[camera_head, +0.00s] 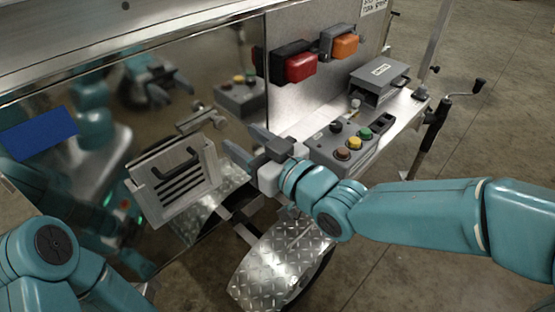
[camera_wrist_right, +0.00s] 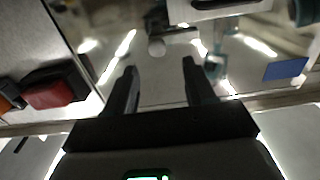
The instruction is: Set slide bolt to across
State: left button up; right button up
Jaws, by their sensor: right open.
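The slide bolt (camera_head: 197,121) is a small metal fitting on the shiny, mirror-like trailer panel, above the louvred vent. In the right wrist view its round knob (camera_wrist_right: 157,47) and short bar sit just past and between my fingertips. My right gripper (camera_head: 243,142) is to the right of and slightly below the bolt in the head view. Its two dark fingers (camera_wrist_right: 160,68) are apart, with nothing between them, and it does not appear to touch the bolt. I cannot tell how far the bolt is slid. My left arm shows at the lower left; its gripper is out of view.
A louvred vent with a handle (camera_head: 178,180) is below the bolt. A control box with coloured buttons (camera_head: 343,147) stands close to my right wrist. A treadplate fender (camera_head: 280,262) is below. The panel shows reflections.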

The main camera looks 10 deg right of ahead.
jog(key=v, duration=0.9)
notch_tip(320, 180, down, 24)
jog(key=w+d+m+g+h, duration=0.2)
jog(key=d+m+g+h, duration=0.1)
jog(key=m+g+h, duration=0.15)
jog(key=s+d+f+m+g+h, duration=0.1)
jog(key=s+f+m+g, duration=0.1)
jog(key=s+f+g, duration=0.55)
jog(key=s+f+m+g+h, duration=0.1)
jog(key=s+f+m+g, duration=0.15)
jog(key=s+f, duration=0.9)
notch_tip(320, 180, up, 21)
jog(key=w+p, duration=0.2)
jog(key=p, duration=2.1)
jog(key=shift+d+p, duration=0.15)
jog(key=shift+p, duration=0.15)
jog(key=shift+w, duration=0.15)
